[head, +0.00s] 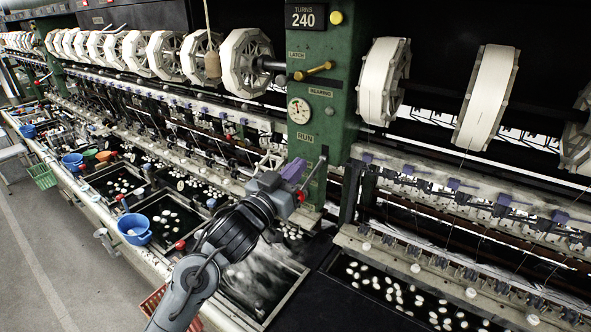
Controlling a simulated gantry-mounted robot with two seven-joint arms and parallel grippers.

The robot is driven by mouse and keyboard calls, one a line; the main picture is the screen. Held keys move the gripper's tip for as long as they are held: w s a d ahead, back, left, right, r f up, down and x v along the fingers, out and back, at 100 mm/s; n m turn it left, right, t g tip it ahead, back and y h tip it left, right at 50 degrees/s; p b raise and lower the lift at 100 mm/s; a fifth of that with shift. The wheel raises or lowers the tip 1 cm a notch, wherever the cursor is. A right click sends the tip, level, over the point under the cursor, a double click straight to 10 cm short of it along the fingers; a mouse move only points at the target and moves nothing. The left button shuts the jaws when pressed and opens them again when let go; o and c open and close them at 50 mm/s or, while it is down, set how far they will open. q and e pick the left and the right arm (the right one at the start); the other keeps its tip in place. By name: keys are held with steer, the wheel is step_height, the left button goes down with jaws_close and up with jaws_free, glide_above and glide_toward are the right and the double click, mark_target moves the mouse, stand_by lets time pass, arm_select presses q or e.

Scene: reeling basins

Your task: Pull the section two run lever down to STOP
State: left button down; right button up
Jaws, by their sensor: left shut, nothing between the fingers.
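The run lever (314,173) is a metal rod on the green post (325,70), below the word RUN. It slants down and left, with what looks like a red knob (301,196) at its low end. My left gripper (294,172) is at the lever, with its purple fingertips just left of the rod. It is shut with nothing held. I cannot tell whether the fingers touch the lever. The gripper body hides part of the post's foot, and no STOP label is readable. My right gripper is not in view.
A brass latch handle (313,71) and a round gauge (299,111) sit on the post above the lever. White reels (243,62) line the back. Basins with cocoons (405,292) lie below on both sides. A blue bowl (134,229) stands at the left.

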arm_select(q)
steer(key=shift+s+a+r, duration=0.15)
steer(key=p+v, duration=0.2)
steer(key=v, duration=1.3)
steer(key=shift+s+a, duration=0.2)
steer(key=shift+a, duration=0.05)
stand_by(0.5)
stand_by(0.9)
